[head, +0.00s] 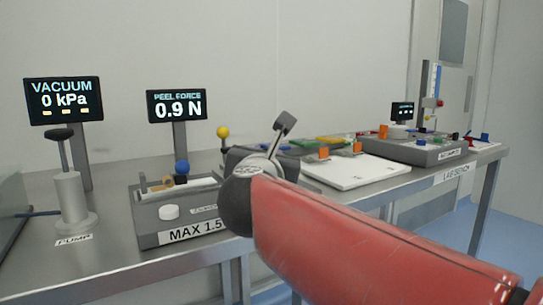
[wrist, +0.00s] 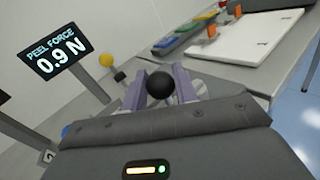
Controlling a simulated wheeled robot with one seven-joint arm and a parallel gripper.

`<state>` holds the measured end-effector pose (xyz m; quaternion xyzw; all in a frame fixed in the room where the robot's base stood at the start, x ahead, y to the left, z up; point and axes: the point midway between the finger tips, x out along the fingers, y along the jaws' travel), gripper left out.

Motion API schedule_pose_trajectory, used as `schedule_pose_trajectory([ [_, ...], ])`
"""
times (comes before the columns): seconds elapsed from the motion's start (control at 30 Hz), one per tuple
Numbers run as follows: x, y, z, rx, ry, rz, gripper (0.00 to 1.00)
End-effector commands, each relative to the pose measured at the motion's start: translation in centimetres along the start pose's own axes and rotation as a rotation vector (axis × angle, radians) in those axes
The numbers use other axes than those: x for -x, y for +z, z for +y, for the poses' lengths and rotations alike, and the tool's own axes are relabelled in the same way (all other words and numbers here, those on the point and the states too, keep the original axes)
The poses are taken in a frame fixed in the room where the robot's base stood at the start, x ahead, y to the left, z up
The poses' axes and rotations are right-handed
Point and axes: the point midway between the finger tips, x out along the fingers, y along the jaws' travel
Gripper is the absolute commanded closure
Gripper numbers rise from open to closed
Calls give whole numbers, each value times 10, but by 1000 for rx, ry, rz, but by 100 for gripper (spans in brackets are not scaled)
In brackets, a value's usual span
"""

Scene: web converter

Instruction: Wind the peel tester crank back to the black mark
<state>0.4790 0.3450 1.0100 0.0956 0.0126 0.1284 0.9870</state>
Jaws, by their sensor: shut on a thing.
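The peel tester (head: 165,228) is a grey box marked MAX 1.5 on the bench in the head view. In the head view my red arm covers the tester's right side and most of the gripper. The crank's arm and the black mark cannot be made out.
A pump (head: 70,200) and a vacuum display (head: 63,100) reading 0 kPa stand at left. A blue knob (head: 182,167) and a yellow ball (head: 222,132) are near the tester. A white board (head: 345,174) and another grey device (head: 415,150) lie to the right.

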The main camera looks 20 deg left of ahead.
Motion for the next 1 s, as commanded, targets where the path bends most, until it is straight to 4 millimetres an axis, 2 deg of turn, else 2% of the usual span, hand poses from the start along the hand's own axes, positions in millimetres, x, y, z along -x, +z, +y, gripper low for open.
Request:
schedule_pose_trajectory([
  [0.17,0,2,0,0,2,-3,94],
  [0.2,0,2,0,0,2,-3,70],
  [0.33,0,1,0,0,2,-2,53],
  [0.67,3,1,0,0,2,-2,52],
  [0.77,14,1,1,0,4,-3,52],
  [1.0,56,0,0,0,3,-3,52],
])
